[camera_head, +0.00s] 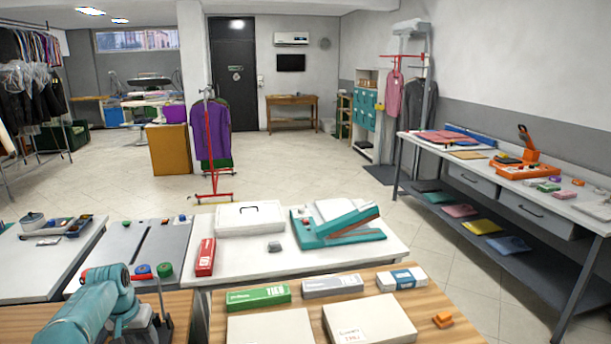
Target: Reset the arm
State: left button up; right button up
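My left arm comes in at the lower left, with teal links and a rounded teal joint. It is bent low over the wooden table edge. At its end is my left gripper (160,312), a dark, thin shape beside a pale grey wrist part. It is small and partly hidden by the arm, so I cannot tell whether its fingers are open or shut. Nothing is clearly seen held in it. My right arm and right gripper are not in view.
The wooden table (455,325) in front bears white flat boxes (370,320), a green box (258,297) and an orange piece (442,320). Open tiled floor (300,180) lies beyond.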

pick_arm(q)
jog(key=s+d+f+h+b, duration=0.1)
jog(key=s+d+f, duration=0.2)
jog(key=d+f, duration=0.4)
jog(key=s+d+f+m+h, duration=0.1)
jog(key=s+d+f, duration=0.3)
jog(key=d+f, duration=0.35)
jog(key=s+d+f+h+b, duration=0.1)
jog(key=s+d+f, duration=0.2)
jog(key=d+f, duration=0.45)
jog(key=s+d+f, duration=0.1)
jog(key=s+d, duration=0.4)
jog(key=s, duration=0.6)
jog(key=s+d+f+g+b, duration=0.1)
jog(key=s+d, duration=0.4)
jog(key=s, duration=0.6)
jog(key=shift+n+h, duration=0.3)
jog(key=shift+d, duration=0.15)
